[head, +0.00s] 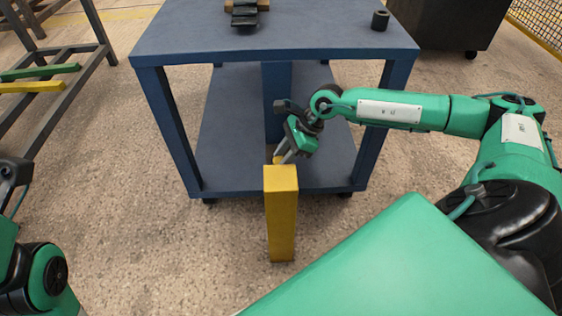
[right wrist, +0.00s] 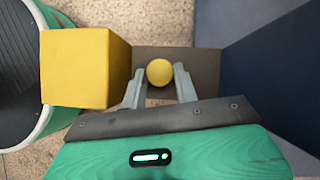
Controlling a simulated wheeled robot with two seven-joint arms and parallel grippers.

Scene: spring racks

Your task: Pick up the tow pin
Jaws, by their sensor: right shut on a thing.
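The tow pin shows in the right wrist view as a round yellow knob (right wrist: 159,72) between the fingers of my right gripper (right wrist: 160,80). The gripper is shut on it. In the head view my right gripper (head: 284,157) points down just behind the top of a yellow post. A small bit of yellow, apparently the pin (head: 277,160), shows by the fingertips. The rest of the pin is hidden. Part of my left arm shows at the left edge, but its fingers are not visible.
The yellow post (head: 281,215) stands in front of a blue cart (head: 320,37), close beside my right gripper; its square top also shows in the right wrist view (right wrist: 85,68). A dark cylinder (head: 380,20) and a dark stepped object (head: 245,13) sit on the cart. A rack (head: 75,95) stands left.

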